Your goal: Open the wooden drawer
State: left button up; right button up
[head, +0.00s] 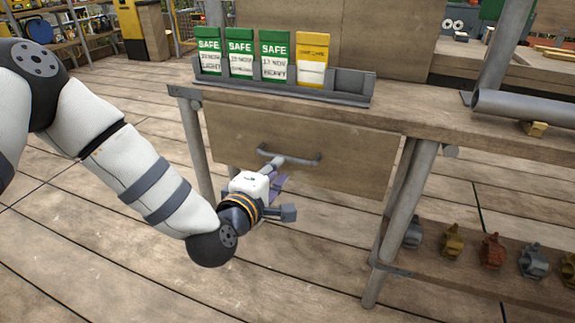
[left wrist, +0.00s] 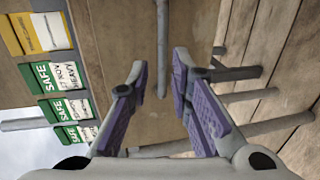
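The wooden drawer (head: 235,132) hangs under the worktop, with its plain front facing me and no visible gap at its top edge. A grey bar handle (head: 312,160) runs across the front. My left gripper (head: 277,182) is at the handle, just below and in front of its middle. In the left wrist view the purple-padded fingers (left wrist: 161,72) are apart. The handle (left wrist: 162,40) shows in line with the gap between them, against the drawer front (left wrist: 118,40). I cannot tell whether a finger touches it. My right gripper is not in view.
The worktop (head: 420,118) carries a grey tray (head: 340,92) with green and yellow cards, and a grey pipe (head: 520,106). Metal legs (head: 408,200) flank the drawer. A lower shelf (head: 470,265) at right holds several clamps. The plank floor (head: 300,270) before the drawer is clear.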

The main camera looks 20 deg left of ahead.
aim_at(288, 160)
pick_arm(q)
jog(key=w, duration=0.2)
jog(key=w+f+b, duration=0.1)
jog(key=w, duration=0.2)
jog(key=w+f, duration=0.1)
jog(key=w, duration=0.2)
jog(key=shift+w+d+b, duration=0.1)
jog(key=shift+d+b, duration=0.1)
jog(key=shift+b, duration=0.2)
grip_shut()
